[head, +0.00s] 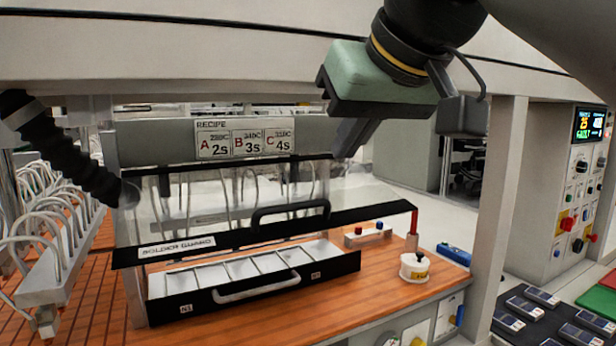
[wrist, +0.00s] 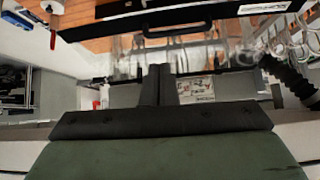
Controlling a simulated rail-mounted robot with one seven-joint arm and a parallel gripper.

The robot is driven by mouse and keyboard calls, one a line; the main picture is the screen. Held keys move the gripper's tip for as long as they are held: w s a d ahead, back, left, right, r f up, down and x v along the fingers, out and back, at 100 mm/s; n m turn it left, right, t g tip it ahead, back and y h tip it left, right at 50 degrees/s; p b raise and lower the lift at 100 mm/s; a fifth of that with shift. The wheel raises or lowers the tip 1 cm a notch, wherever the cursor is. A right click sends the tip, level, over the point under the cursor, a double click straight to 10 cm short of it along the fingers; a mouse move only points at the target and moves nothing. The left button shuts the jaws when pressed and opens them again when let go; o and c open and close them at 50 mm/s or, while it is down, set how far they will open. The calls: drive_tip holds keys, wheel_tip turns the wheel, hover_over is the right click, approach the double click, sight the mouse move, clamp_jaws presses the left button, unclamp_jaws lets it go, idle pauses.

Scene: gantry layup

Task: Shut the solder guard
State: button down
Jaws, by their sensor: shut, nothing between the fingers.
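The solder guard (head: 178,247) is a clear cover with a black front bar, a white label and a black bar handle (head: 290,214). Its front bar stands above the white compartment tray (head: 240,268), with a gap between them. The handle also shows at the top of the wrist view (wrist: 176,31). My gripper (head: 346,150) is up and behind the guard's right end, apart from the handle. Its dark fingers are together and empty in the wrist view (wrist: 160,70). The guard's back edge is partly hard to make out through the clear panel.
A black-fronted drawer with a pale handle (head: 256,290) is below the guard. A red post (head: 413,222) and a white round pot (head: 414,267) stand at the right. A ribbed black hose (head: 70,145) is at the left. A recipe sign (head: 244,137) is behind.

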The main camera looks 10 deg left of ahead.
wheel_tip(320, 180, up, 4)
drive_tip(key=s+a+y, duration=0.1)
drive_tip(key=s, duration=0.1)
drive_tip(key=s+d+f+x, duration=0.1)
drive_tip(key=f+x, duration=0.1)
drive_tip(key=x, duration=1.1)
drive_tip(key=shift+s+n, duration=0.2)
drive_tip(key=shift+n, duration=0.2)
drive_tip(key=shift+d+b, duration=0.1)
drive_tip(key=shift+b, duration=0.25)
